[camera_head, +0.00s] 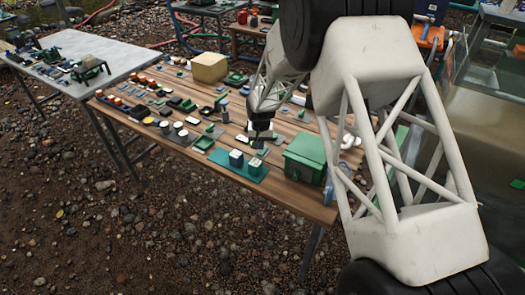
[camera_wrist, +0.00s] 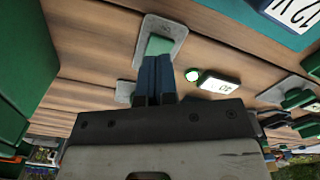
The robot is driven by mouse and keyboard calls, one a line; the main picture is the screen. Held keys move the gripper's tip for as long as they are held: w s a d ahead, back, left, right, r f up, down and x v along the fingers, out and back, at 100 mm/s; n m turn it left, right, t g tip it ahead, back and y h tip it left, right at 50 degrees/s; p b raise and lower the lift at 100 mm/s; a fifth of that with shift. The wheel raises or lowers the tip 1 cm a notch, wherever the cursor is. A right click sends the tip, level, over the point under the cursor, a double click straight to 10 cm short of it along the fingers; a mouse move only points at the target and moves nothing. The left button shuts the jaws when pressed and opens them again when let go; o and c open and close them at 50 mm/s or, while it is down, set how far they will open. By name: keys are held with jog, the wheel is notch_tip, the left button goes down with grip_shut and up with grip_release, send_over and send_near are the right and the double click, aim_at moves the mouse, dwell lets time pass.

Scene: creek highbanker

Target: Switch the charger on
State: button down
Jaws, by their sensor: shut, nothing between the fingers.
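A grey plate with a raised green switch piece (camera_wrist: 159,45) lies on the wooden table in the wrist view. My gripper (camera_wrist: 156,60) is shut and empty, its dark blue fingertips at the near edge of the green piece. I cannot tell whether they touch it. In the head view my gripper (camera_head: 259,143) points down at the table, behind a teal base (camera_head: 228,172) that carries two teal blocks with pale tops, possibly the charger. A block with a "12 V" label (camera_wrist: 294,12) shows at the wrist view's top right. The switch's position is unclear.
A small display reading "40" (camera_wrist: 222,87) and a round white light (camera_wrist: 192,75) are close right of my fingers. A green lidded box (camera_head: 305,158) stands at the table's right end. Several small parts crowd the wooden table (camera_head: 285,198); its front right edge is clear.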

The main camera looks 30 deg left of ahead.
aim_at(261, 153)
jog(key=shift+r, duration=2.25)
